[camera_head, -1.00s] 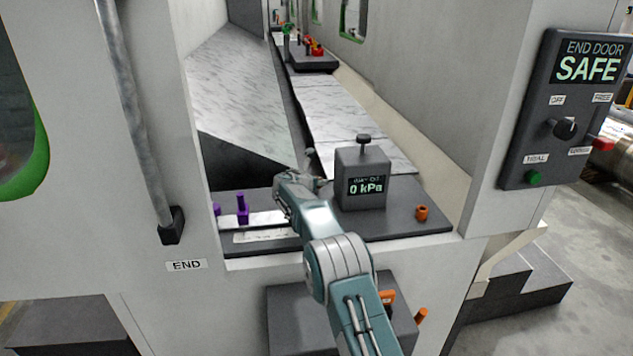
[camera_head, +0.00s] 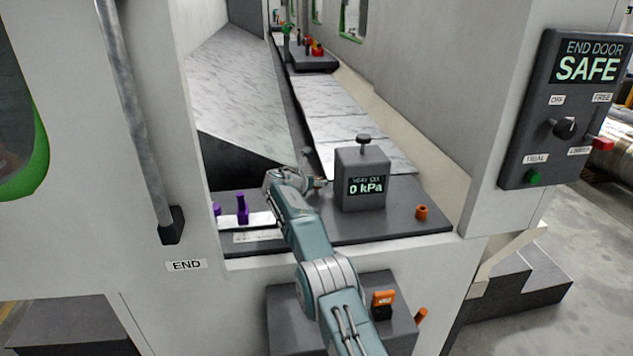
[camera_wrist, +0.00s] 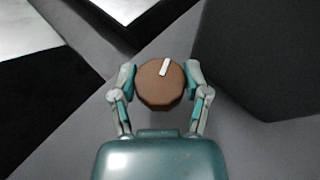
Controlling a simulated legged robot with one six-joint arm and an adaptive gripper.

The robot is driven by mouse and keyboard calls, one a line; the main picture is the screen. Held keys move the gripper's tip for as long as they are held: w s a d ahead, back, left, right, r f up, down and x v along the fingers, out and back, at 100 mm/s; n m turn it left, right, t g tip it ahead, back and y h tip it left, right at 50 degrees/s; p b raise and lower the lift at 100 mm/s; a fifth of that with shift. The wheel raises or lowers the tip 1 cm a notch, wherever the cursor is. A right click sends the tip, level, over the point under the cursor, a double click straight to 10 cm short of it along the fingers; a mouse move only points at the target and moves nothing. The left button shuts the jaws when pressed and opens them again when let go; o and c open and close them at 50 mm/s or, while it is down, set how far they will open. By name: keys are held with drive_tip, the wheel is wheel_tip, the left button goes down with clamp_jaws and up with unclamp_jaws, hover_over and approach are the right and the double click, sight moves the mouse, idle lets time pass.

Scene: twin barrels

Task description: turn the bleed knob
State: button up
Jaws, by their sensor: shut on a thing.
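The bleed knob (camera_wrist: 160,88) shows in the wrist view as a brown, many-sided knob with a white pointer mark, which leans slightly right of straight up. My gripper (camera_wrist: 161,82) has one finger on each side of it, and the fingers are closed against its sides. The knob cannot be made out in the head view.
The gauge box stands close to the right of my gripper, with a black-topped post on it. Purple fittings (camera_head: 242,210) stand to the left and an orange fitting (camera_head: 421,212) to the right. A panel (camera_head: 545,150) reading SAFE is on the right wall.

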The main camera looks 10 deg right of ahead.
drive_tip(key=shift+a+f, duration=0.15)
drive_tip(key=o, duration=1.2)
drive_tip(key=shift+w, duration=0.1)
drive_tip(key=shift+c, duration=0.2)
drive_tip(key=shift+v, duration=0.95)
drive_tip(key=v, duration=1)
